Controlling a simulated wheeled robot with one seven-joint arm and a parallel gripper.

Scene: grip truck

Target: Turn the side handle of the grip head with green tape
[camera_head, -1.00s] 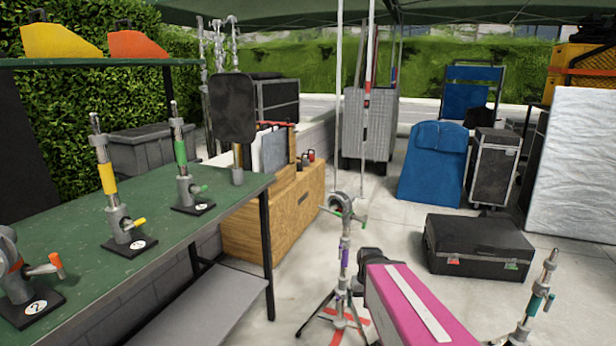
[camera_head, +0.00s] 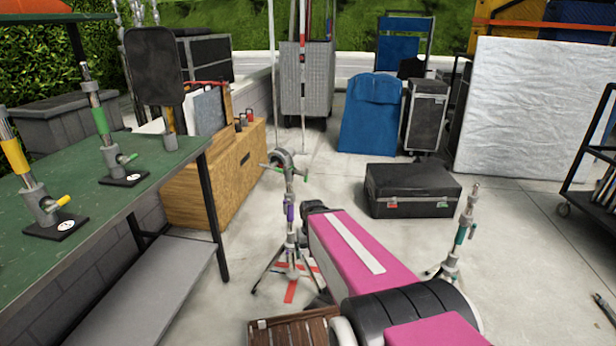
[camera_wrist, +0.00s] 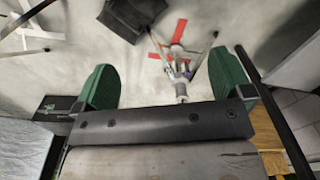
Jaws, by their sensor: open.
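The grip head with green tape (camera_head: 104,132) stands upright on a small black base on the green table, at the left in the head view. Its side handle (camera_head: 128,158) is short, has a green end and sticks out to the right. A yellow-taped grip head (camera_head: 30,182) stands nearer on the same table. My gripper (camera_wrist: 166,80) is open and empty in the wrist view, its two green fingers wide apart. In the head view my arm reaches out over the floor, right of the table and well away from the green-taped head.
A tripod stand (camera_head: 290,215) with purple tape stands on a red floor mark near my arm's end. A teal-taped stand (camera_head: 462,235) is to the right. A black case (camera_head: 412,188) lies beyond. The green table (camera_head: 75,238) has a dark leg at its right corner.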

